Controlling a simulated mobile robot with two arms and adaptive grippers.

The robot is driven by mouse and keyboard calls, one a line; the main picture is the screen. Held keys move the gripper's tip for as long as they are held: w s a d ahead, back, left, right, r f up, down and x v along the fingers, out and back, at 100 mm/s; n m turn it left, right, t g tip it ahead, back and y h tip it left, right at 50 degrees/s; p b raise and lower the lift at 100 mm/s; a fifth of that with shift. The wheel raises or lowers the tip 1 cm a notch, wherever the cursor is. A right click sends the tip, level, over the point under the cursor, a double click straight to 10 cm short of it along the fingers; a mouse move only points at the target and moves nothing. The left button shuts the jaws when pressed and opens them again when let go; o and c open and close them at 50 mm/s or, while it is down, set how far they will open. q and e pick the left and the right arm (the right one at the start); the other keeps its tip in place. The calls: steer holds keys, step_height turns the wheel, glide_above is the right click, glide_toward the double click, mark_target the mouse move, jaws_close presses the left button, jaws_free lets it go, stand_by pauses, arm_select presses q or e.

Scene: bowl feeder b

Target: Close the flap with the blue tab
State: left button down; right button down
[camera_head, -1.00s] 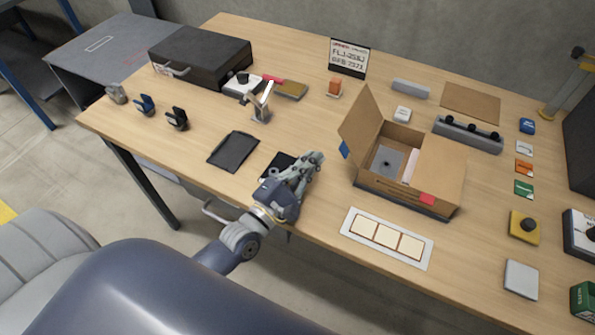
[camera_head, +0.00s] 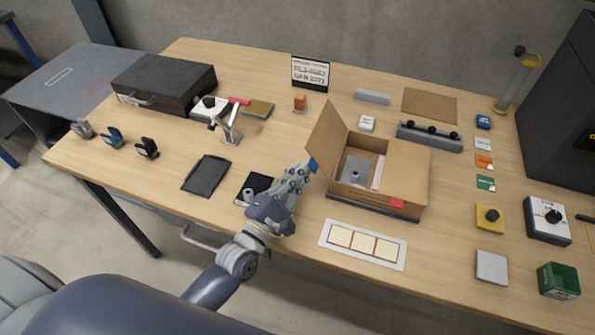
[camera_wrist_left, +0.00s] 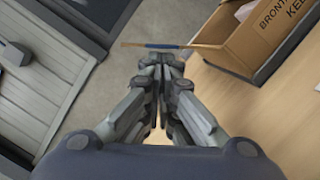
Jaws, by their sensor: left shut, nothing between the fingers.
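The open cardboard box (camera_head: 375,207) stands on the table, also seen in the left wrist view (camera_wrist_left: 265,40). Its left flap (camera_head: 327,132) stands up and leans outward to the left. The blue tab (camera_head: 313,165) sits on that flap's lower front corner. In the left wrist view the flap shows nearly edge-on, with the blue tab (camera_wrist_left: 162,46) just beyond the fingertips. My left gripper (camera_head: 303,170) is shut and empty, its tips right beside the tab on the outer side; I cannot tell whether they touch. My right gripper is not in view.
A white tray with several squares (camera_head: 362,243) lies in front of the box. A black notebook-like item (camera_head: 253,186) and a dark tray (camera_head: 206,175) lie left of my gripper.

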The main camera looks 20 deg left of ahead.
arm_select(q)
steer(key=shift+d+r+m+p, duration=0.1)
steer(key=shift+r+m+p, duration=0.25)
steer(key=shift+m+p, duration=0.15)
steer(key=d+m+g+p, duration=0.2)
steer(key=d+m+p, duration=0.7)
steer(key=d, duration=0.4)
steer(key=shift+s+d+f+m+g+p, duration=0.25)
steer(key=shift+d+m+g+p, duration=0.1)
steer(key=shift+p, duration=0.25)
stand_by(0.8)
